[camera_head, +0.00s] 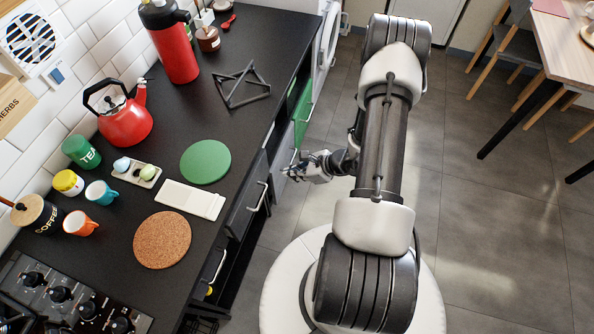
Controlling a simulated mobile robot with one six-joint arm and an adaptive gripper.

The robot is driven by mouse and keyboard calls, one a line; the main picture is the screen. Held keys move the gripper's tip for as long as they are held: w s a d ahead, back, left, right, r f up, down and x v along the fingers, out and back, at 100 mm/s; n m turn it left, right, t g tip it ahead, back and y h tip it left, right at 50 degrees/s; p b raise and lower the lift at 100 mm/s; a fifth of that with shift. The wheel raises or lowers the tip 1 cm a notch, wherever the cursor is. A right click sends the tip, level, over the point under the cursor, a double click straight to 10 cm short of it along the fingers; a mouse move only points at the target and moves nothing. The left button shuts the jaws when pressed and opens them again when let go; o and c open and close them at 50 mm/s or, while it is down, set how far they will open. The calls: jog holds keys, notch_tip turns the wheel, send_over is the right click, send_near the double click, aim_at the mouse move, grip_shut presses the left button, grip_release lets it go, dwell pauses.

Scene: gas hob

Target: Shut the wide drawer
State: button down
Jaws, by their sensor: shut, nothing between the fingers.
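The counter's front has several drawer or door fronts seen steeply from above. A dark front with a long pale bar handle (257,197) is below and left of my gripper; it may be the wide drawer, but I cannot tell for sure. How far it stands out from the cabinet is hard to see. My gripper (287,171) is shut and empty, pointing left toward the cabinet fronts. Its tips are close to a grey front (281,150) with a handle; whether they touch it I cannot tell.
The black countertop (235,120) holds a red kettle (125,122), a red flask (172,45), a black trivet (240,86), a green mat (205,161) and a cork mat (162,240). A gas hob (60,295) is at lower left. Open floor (470,220) lies right; a table (565,45) is at upper right.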

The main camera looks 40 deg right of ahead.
jog(key=shift+w+a+f+b, duration=0.35)
jog(key=shift+w+a+f, duration=0.35)
jog(key=shift+w, duration=0.35)
jog(key=shift+w+a+f+b, duration=0.45)
jog(key=shift+w+a, duration=0.3)
jog(key=shift+w, duration=0.25)
jog(key=shift+w+a+f+b, duration=0.3)
jog(key=shift+w+a+f, duration=0.4)
jog(key=shift+w, duration=0.35)
jog(key=shift+a, duration=0.1)
